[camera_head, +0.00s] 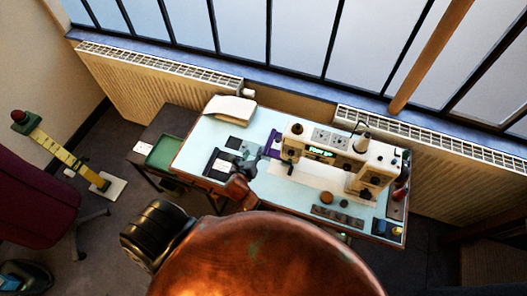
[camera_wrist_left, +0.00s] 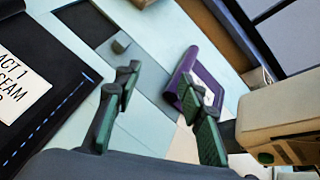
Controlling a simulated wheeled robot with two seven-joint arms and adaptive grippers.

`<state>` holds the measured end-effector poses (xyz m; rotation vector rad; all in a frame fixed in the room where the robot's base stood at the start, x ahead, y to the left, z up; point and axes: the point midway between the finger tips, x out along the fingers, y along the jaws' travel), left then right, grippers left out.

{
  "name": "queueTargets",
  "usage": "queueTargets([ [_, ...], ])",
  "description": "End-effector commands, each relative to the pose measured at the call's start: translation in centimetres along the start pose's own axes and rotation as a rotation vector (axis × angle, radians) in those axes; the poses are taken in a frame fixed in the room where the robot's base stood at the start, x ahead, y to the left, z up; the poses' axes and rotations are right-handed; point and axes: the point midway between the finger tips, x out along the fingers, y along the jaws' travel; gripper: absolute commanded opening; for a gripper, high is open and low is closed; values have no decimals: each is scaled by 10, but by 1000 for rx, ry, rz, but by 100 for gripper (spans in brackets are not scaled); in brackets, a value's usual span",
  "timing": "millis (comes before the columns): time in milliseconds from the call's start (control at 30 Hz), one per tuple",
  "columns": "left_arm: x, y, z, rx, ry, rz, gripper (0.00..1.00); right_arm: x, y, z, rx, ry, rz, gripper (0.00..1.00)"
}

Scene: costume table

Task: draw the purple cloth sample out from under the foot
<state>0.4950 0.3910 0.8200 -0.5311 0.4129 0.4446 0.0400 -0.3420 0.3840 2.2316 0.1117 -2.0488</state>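The purple cloth sample (camera_head: 273,141) lies on the pale blue table at the left end of the white sewing machine (camera_head: 335,142). In the left wrist view the purple cloth (camera_wrist_left: 184,72) shows a raised or rolled edge and a pale rectangle. My left gripper (camera_head: 251,162) is just left of and nearer than the cloth. In the left wrist view its two green-padded fingers (camera_wrist_left: 160,85) are apart with nothing between them; the right finger overlaps the cloth in the picture. I cannot tell whether they touch. The foot over the cloth is not clearly visible. My right gripper is not in view.
A dark cloth with a white label (camera_wrist_left: 14,82) lies left of the gripper. A dark square (camera_wrist_left: 88,25) with a small grey block lies behind. The machine body (camera_wrist_left: 275,110) stands close on the right. A green tray (camera_head: 166,151) sits left of the table.

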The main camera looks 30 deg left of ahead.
Motion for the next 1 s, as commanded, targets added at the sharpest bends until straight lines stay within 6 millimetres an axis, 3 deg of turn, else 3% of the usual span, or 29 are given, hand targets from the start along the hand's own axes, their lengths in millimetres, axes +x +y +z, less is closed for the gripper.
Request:
queueTargets([
  [100,14,-21,-6,262,-39,-61,37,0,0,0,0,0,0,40],
  [300,22,-41,-11,481,-81,-113,37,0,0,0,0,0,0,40],
  [733,25,-43,-11,505,-87,-117,37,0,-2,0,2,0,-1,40],
  [1000,58,-48,-9,502,-87,-118,37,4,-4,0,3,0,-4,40],
])
